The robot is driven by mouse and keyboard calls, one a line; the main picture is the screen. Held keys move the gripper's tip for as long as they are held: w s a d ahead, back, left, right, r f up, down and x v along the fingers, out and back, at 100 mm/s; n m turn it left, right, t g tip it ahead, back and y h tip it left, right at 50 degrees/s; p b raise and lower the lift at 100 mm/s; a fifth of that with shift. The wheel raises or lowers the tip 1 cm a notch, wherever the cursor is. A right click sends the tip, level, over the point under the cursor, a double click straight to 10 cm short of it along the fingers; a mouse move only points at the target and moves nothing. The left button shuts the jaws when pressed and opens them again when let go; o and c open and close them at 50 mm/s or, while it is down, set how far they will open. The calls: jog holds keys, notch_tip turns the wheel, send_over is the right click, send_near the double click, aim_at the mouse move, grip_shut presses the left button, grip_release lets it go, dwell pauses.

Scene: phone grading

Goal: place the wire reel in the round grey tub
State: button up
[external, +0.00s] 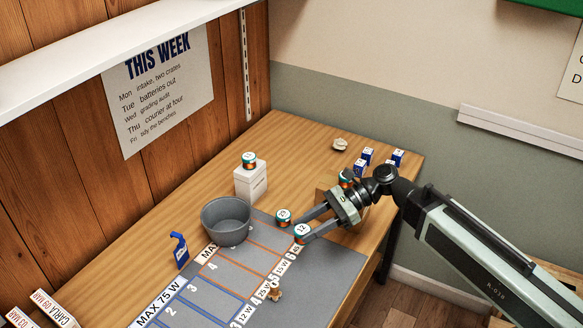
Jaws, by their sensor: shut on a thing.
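The round grey tub (226,222) stands open on the bench at the left edge of the grey mat, and its visible inside looks empty. My gripper (301,230) reaches in from the right, its fingers shut on a small copper-and-teal wire reel (302,232) with a white top marked 12. This reel is over the mat, right of the tub; its exact height is hard to tell. A similar reel (283,216) marked 25 is just beyond it, between it and the tub. Another reel (249,160) sits on a white box, and one more (346,178) is partly hidden behind my gripper.
The white box (251,184) stands behind the tub. A blue tagged item (180,250) is left of it. Small blue boxes (363,162) and a pale round piece (340,144) are at the back. A brass-coloured piece (275,292) stands on the mat (330,270).

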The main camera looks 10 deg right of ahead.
jog(key=w+a+m+t, duration=0.2)
jog(key=w+m+t, duration=0.1)
jog(key=w+t, duration=0.15)
send_over(245, 205)
jog(key=s, duration=0.4)
jog(key=shift+f, duration=0.1)
jog(key=shift+w+a+f+b, duration=0.1)
jog(key=shift+w+f+b, duration=0.05)
jog(key=shift+f+b, duration=1.05)
jog(key=shift+w+a+f+b, duration=0.1)
jog(key=shift+f+b, duration=0.95)
jog(key=shift+b, duration=0.15)
jog(key=o, duration=1.3)
jog(key=shift+o, duration=0.2)
jog(key=shift+r+p, duration=0.4)
jog(key=p+v, duration=0.4)
jog(key=v, duration=0.8)
jog(key=shift+r+p, duration=0.2)
jog(key=shift+p, duration=0.2)
jog(key=shift+w, duration=0.15)
